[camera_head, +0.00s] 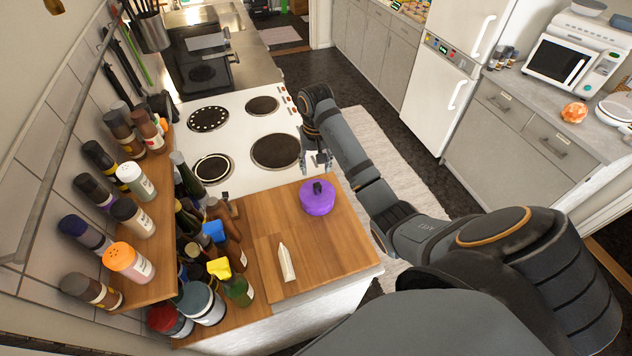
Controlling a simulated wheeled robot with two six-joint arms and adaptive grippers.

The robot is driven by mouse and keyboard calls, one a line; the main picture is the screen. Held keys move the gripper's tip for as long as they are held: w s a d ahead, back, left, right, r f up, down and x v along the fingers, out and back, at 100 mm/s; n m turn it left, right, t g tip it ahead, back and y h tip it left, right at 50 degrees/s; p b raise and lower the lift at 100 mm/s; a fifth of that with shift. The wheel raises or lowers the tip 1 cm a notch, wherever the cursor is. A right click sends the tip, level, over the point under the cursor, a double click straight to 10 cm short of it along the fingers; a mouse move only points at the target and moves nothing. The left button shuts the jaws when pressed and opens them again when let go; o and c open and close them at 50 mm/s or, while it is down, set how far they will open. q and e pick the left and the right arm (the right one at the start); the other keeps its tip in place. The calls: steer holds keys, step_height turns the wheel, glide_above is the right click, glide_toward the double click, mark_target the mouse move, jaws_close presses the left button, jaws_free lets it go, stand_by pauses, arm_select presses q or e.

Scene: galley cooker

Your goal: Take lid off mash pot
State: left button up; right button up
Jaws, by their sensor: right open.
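A round purple lidded shape with a dark knob on top (318,199) sits on the wooden worktop, near its right edge. From this steep angle I cannot tell lid from pot body, and no other mash pot stands out. My right gripper (317,163) points down just beyond the purple shape, by the near right corner of the white hob. It is open and looks empty, apart from the knob. My left gripper is not in view.
The white hob (237,104) has several dark plates and no pots on it. Bottles and jars crowd the worktop's left side below a spice shelf (156,222). A small white carton (286,262) lies on the bare wood nearer me.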

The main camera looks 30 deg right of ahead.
mark_target(317, 185)
step_height(317, 185, down, 5)
steer(key=b, duration=0.3)
steer(key=shift+r+b, duration=0.15)
steer(key=shift+b, duration=0.15)
steer(key=shift+w, duration=0.25)
steer(key=shift+s+f+b, duration=0.1)
steer(key=shift+f+b, duration=0.35)
steer(key=shift+f, duration=0.15)
steer(key=f+b, duration=0.1)
steer(key=f, duration=0.1)
steer(key=s+f+b, duration=0.1)
steer(key=f+b, duration=0.1)
steer(key=shift+d+b, duration=0.1)
steer(key=shift+b, duration=0.2)
steer(key=shift+w, duration=0.1)
steer(key=shift+w+r, duration=0.1)
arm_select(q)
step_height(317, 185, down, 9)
arm_select(e)
jaws_close()
